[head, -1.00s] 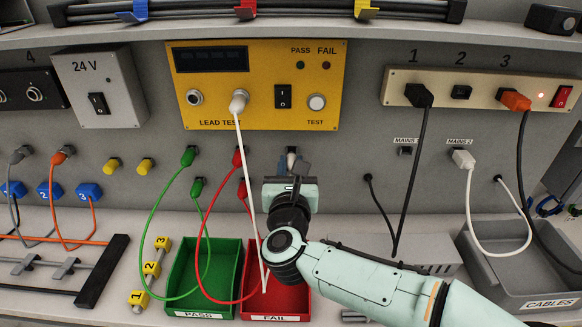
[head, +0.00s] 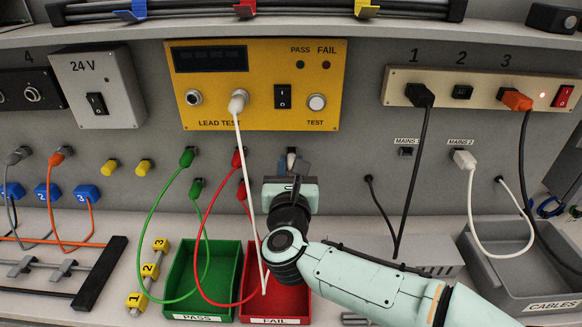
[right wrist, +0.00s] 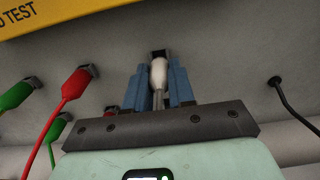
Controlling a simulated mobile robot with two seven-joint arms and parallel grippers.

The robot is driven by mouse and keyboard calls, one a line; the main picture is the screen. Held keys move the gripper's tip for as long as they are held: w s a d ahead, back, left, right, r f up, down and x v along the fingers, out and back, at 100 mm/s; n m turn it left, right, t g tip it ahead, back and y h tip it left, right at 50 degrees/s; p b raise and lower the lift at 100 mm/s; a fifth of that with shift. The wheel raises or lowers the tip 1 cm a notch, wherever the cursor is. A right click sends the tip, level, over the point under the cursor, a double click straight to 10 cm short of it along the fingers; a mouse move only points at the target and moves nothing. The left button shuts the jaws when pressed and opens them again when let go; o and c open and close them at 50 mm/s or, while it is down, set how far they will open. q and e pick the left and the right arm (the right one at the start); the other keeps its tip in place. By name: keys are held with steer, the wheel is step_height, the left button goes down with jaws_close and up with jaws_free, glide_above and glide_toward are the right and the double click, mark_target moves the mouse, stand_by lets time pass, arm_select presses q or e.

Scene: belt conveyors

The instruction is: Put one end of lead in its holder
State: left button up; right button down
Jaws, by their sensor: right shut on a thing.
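A white lead has one plug (head: 238,102) in the yellow lead test panel, and its cord (head: 252,190) hangs down into the red tray. My right gripper (right wrist: 160,88) is at the grey back wall with its blue fingers shut on a white plug (right wrist: 158,74). The plug points at the wall, and its tip meets a small dark holder (right wrist: 160,54). I cannot tell how far it is seated. In the head view my right gripper (head: 292,167) hides most of this plug and its cord. My left gripper is not in view.
Red plugs (head: 238,158) and green plugs (head: 187,157) sit in wall holders just left of my right gripper. Below are a green PASS tray (head: 172,268) and a red FAIL tray (head: 306,316). A black cord (head: 378,205) hangs to the right. The wall between is clear.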

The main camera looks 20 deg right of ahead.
steer(key=shift+w+d+f+b, duration=0.15)
steer(key=shift+w+b, duration=0.4)
steer(key=shift+w, duration=0.05)
stand_by(1.0)
steer(key=c, duration=0.9)
jaws_free()
